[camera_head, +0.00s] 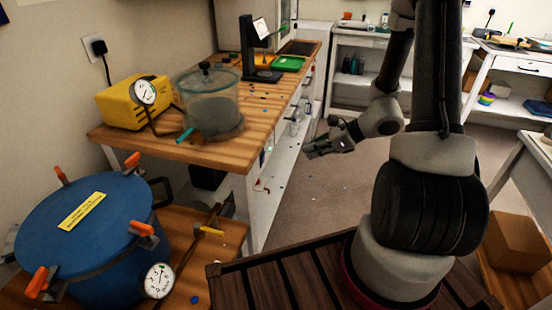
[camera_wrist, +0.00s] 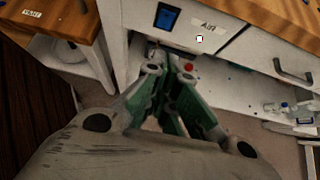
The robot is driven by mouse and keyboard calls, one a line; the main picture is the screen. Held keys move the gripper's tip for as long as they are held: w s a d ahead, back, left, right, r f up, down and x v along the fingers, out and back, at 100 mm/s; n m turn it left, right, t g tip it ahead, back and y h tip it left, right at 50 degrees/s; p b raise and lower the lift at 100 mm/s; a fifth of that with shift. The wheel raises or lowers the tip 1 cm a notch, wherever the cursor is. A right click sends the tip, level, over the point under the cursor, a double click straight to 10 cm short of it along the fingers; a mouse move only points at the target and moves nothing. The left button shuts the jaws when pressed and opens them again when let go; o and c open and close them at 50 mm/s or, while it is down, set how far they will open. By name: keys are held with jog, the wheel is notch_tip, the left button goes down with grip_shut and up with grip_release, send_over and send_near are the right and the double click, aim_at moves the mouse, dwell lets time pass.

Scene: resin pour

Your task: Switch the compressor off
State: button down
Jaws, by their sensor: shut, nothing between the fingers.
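In the wrist view, a blue rocker switch (camera_wrist: 167,16) in a dark frame sits on a white bench front, beside a label reading "AIR" (camera_wrist: 208,25). A small bright square (camera_wrist: 199,39) shows below the label. I cannot tell the rocker's position. My gripper (camera_wrist: 168,72) is shut and empty, its fingertips below the switch in the picture and apart from it. In the head view my gripper (camera_head: 318,148) hangs over the aisle, right of the wooden bench. The switch does not show clearly there, and no compressor body can be made out for certain.
The wooden bench (camera_head: 260,98) carries a yellow gauged unit (camera_head: 120,104), a glass chamber (camera_head: 210,97) and a green tray (camera_head: 288,64). A blue lidded pot (camera_head: 75,235) stands front left. A drawer handle (camera_wrist: 293,74) juts out right of the switch. The aisle floor (camera_head: 310,205) is mostly clear.

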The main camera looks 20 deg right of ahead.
jog(key=shift+a+f, duration=0.1)
send_near(263, 159)
jog(key=shift+w+a+f, duration=1.2)
jog(key=shift+w+f, duration=0.55)
jog(key=shift+f, duration=1.15)
